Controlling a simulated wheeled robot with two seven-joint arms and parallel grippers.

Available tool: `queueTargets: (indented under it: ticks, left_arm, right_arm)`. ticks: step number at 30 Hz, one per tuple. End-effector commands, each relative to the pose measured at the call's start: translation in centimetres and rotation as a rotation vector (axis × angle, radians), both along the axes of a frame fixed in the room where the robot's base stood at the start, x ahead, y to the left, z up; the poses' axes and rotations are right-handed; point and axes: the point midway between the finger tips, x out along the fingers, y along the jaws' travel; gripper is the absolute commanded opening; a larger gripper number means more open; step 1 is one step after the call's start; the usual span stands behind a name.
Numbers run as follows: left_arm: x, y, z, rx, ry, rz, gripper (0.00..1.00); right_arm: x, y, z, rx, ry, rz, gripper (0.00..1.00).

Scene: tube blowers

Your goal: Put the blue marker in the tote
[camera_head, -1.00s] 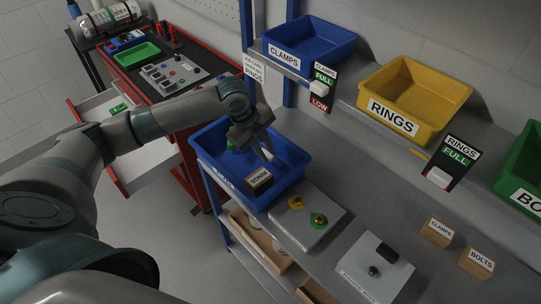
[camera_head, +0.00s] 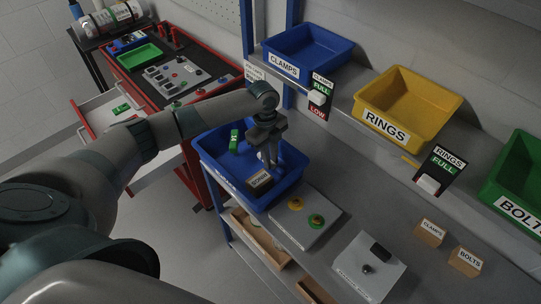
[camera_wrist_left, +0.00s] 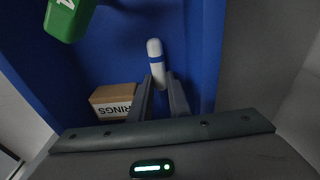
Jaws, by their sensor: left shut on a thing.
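The blue marker (camera_wrist_left: 155,53) is a white stick with a blue band. In the left wrist view it stands between the fingertips of my left gripper (camera_wrist_left: 158,88), which is shut on it. In the head view my left gripper (camera_head: 269,162) points down inside the blue tote (camera_head: 229,187), near its right side. The marker is too small to make out there. In the wrist view the tote's blue walls and floor surround the marker; whether it touches the floor I cannot tell. My right gripper is not in view.
A button panel (camera_head: 305,219) stands in front of the tote. Blue (camera_head: 308,52) and yellow (camera_head: 412,98) bins sit on the shelf to the right.

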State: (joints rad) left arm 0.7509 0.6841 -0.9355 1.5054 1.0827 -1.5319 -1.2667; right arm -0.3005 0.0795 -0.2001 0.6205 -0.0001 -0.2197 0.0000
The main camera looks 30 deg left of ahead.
Motion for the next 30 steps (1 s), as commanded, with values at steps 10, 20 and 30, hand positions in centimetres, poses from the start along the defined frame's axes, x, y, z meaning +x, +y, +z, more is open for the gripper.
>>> queueTargets:
  ticks: [10,20,30]
  left_arm:
    - [0.0,0.0,-0.3,0.0,-0.001,0.0,0.0]
    - [0.0,0.0,-0.3,-0.001,-0.002,0.0,0.35]
    - [0.2,0.2,1.3,-0.001,-0.005,0.001,0.35]
  right_arm:
    - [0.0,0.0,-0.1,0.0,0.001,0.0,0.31]
    - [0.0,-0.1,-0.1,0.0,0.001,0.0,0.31]
    - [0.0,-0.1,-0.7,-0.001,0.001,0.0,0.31]
